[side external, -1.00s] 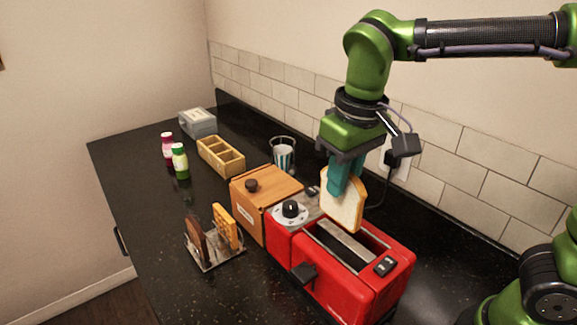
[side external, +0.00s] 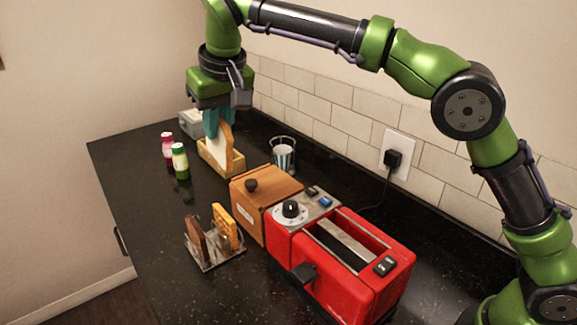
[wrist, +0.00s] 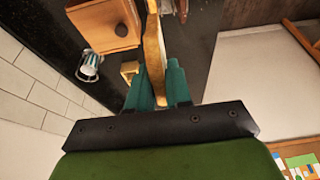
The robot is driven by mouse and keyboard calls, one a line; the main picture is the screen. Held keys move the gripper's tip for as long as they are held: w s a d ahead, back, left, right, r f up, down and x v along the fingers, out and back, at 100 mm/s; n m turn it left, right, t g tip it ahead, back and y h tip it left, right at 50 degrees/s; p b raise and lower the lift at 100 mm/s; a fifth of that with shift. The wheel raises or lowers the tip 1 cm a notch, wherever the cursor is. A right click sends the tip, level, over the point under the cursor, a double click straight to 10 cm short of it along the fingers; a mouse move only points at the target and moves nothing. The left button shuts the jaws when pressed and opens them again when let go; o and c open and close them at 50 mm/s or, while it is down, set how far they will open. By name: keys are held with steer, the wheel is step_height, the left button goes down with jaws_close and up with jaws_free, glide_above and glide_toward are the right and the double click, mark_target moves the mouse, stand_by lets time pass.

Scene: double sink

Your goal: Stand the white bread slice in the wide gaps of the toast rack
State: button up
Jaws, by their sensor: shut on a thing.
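The white bread slice (side external: 216,152) is upright in my gripper (side external: 218,128), its crust edge turned to the right. My gripper is shut on its upper part; the slice also shows edge-on between the teal fingers in the wrist view (wrist: 153,55). In the side view the slice overlaps the wooden compartment box behind it, and I cannot tell the exact height between them. The metal toast rack (side external: 228,257) stands nearer the camera, below and apart from the slice. It holds a dark brown slice (side external: 196,236) and a golden waffle (side external: 226,226), both upright.
The red toaster (side external: 350,290) and a wooden bread box (side external: 265,190) stand right of the rack. The wooden compartment box (side external: 238,165), a striped cup (side external: 284,157), two bottles (side external: 180,160) and a grey box (side external: 190,122) are farther back. The counter left of the rack is clear.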

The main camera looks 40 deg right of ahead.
steer(key=shift+w+a+f, duration=0.7)
steer(key=shift+w+a, duration=0.6)
steer(key=shift+w, duration=0.45)
step_height(320, 180, down, 22)
steer(key=t, duration=0.1)
steer(key=shift+f, duration=0.2)
steer(key=o, duration=1.2)
step_height(320, 180, up, 9)
stand_by(0.8)
